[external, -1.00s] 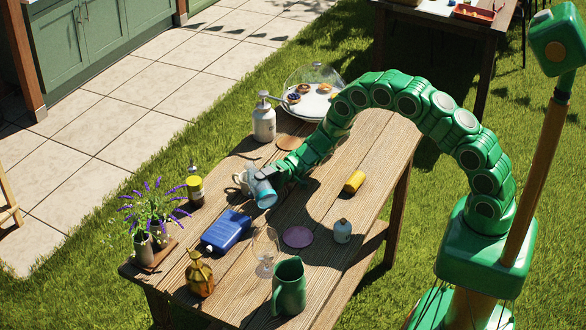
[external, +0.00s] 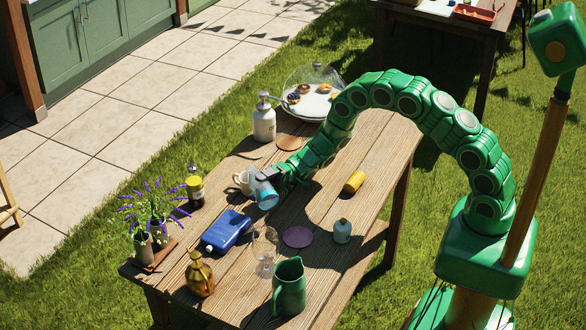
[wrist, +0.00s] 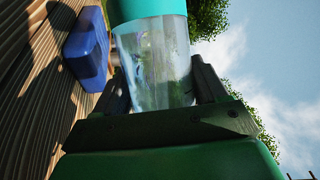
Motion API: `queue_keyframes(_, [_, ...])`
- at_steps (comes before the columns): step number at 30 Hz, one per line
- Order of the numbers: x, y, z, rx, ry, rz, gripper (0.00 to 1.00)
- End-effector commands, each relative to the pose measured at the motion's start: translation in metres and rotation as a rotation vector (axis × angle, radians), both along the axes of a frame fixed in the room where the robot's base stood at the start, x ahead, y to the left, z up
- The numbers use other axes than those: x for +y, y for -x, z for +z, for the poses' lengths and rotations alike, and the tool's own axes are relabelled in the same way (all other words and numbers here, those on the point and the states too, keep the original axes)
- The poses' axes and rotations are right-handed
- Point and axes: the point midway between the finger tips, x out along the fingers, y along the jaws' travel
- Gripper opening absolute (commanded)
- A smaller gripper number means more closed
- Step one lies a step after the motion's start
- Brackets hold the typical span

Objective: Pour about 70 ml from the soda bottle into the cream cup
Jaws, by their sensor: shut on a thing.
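My gripper (external: 268,178) is shut on a clear bottle with a teal band (external: 266,193), which I take to be the soda bottle. In the wrist view the clear part of the bottle (wrist: 158,65) lies between the fingers (wrist: 165,88). The bottle is strongly tilted, close to lying on its side, and is above the table. The cream cup (external: 242,180) stands upright just left of the bottle and is partly hidden by it. I cannot make out the cup in the wrist view, nor see any stream or the level in the cup.
A blue flask (external: 226,231) lies in front of the cup on the wooden table (external: 225,282). A wine glass (external: 265,248), green jug (external: 289,287), amber bottle (external: 200,274) and dark bottle (external: 195,187) stand around. A white dispenser (external: 264,124) is behind.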

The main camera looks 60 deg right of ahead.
Motion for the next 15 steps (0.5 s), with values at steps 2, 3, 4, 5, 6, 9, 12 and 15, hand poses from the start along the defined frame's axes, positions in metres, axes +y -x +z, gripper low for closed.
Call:
queue_keyframes(2, [0.0003, 0.0001, 0.0008, 0.001, -0.003, 0.000, 0.23])
queue_keyframes(3, [0.0004, 0.0002, 0.0009, 0.003, -0.004, 0.000, 0.23])
queue_keyframes(4, [0.0003, 0.0001, 0.0012, 0.005, -0.005, 0.000, 0.23])
queue_keyframes(5, [0.0004, 0.0002, 0.0013, 0.006, -0.006, 0.000, 0.23])
queue_keyframes(6, [0.0005, 0.0004, 0.0015, 0.008, -0.008, 0.000, 0.23])
queue_keyframes(9, [0.0006, 0.0003, 0.0020, 0.013, -0.011, 0.000, 0.23])
queue_keyframes(12, [0.0007, 0.0003, 0.0026, 0.017, -0.015, 0.000, 0.23])
queue_keyframes(15, [0.0007, 0.0003, 0.0031, 0.022, -0.018, -0.001, 0.23])
